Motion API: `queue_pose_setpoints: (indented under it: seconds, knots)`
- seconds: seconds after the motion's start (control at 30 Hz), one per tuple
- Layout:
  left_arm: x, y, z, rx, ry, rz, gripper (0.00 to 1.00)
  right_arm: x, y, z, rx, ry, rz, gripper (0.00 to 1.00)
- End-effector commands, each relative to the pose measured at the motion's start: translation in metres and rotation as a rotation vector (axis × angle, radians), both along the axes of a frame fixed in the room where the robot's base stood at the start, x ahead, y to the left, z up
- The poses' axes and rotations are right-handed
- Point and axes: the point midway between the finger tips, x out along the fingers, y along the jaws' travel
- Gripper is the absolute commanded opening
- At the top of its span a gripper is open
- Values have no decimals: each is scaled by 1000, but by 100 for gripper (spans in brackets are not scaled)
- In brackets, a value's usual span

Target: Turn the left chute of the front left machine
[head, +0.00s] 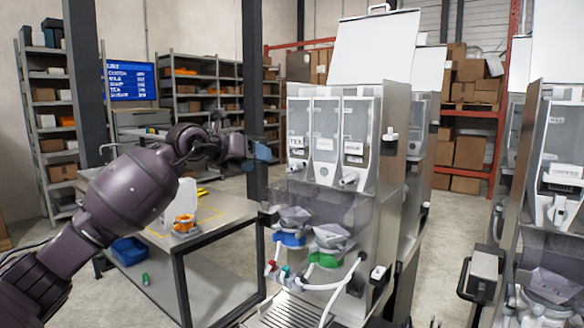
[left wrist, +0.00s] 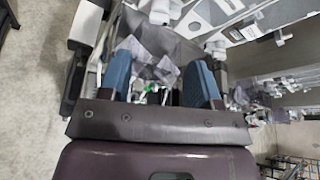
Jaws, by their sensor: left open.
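The front left machine (head: 362,190) is a tall grey dispenser with clear bins at the centre right of the head view. Its left chute (head: 293,214) is a small grey angled piece above a blue part. A similar right chute (head: 331,236) sits beside it above a green part. My left gripper (head: 262,153) is left of the machine's front, higher than the chutes and apart from them. In the left wrist view, its blue fingers (left wrist: 160,82) are spread. A grey chute piece (left wrist: 166,72) shows beyond the gap; I cannot tell which chute. My right gripper is out of view.
A metal table (head: 215,215) at left holds a white jug (head: 180,203) and an orange item (head: 185,226). White hoses (head: 315,287) curve below the chutes. Another machine (head: 555,170) stands at right. Open floor lies between table and machine.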

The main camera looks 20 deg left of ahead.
Motion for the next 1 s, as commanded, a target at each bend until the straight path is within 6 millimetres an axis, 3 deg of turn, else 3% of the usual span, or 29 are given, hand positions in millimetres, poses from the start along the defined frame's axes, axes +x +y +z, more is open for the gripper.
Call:
queue_pose_setpoints:
  seconds: [0.6, 1.0]
  knots:
    - [73, -43, -30, 0, 2, -1, 57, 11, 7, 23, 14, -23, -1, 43]
    - [86, -51, -37, 3, 2, -2, 57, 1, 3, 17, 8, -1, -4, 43]
